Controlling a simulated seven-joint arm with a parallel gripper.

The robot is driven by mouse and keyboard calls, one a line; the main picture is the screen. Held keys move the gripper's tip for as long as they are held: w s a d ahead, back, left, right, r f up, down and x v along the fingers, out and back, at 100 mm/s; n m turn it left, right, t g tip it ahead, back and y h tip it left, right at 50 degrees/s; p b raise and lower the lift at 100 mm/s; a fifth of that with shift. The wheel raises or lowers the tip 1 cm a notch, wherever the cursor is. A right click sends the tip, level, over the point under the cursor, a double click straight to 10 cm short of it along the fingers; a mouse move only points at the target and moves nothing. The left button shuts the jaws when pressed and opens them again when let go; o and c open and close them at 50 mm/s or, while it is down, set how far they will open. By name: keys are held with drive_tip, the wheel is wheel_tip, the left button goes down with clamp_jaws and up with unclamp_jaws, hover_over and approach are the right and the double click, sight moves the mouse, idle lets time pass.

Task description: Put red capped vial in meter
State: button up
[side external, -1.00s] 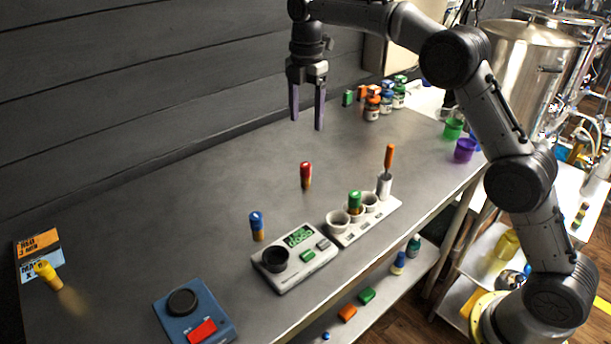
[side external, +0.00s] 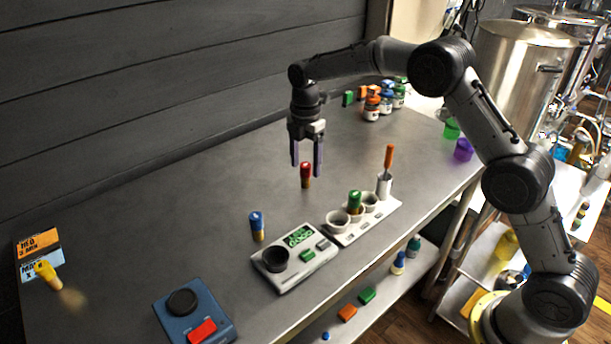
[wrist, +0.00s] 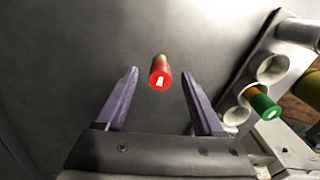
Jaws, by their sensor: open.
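The red capped vial (side external: 306,175) stands upright on the grey table, behind the meter. In the wrist view its red cap (wrist: 160,74) shows between and just beyond my two fingers. My gripper (side external: 307,174) is open and points down, with its fingertips around the height of the cap; it also shows in the wrist view (wrist: 163,78). I cannot tell if a finger touches the vial. The meter (side external: 297,262) is a white box with a green display, green and grey buttons and a round black well (side external: 275,258) at its left.
A blue capped vial (side external: 257,226) stands close behind the meter. A white rack (side external: 350,236) with a green capped vial (side external: 355,201) is at its right. A blue device with a red button (side external: 202,328) is front left. A yellow capped vial (side external: 46,273) is far left.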

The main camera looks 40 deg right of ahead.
drive_tip(key=shift+f, duration=0.6)
clamp_jaws()
drive_tip(key=shift+r, duration=0.15)
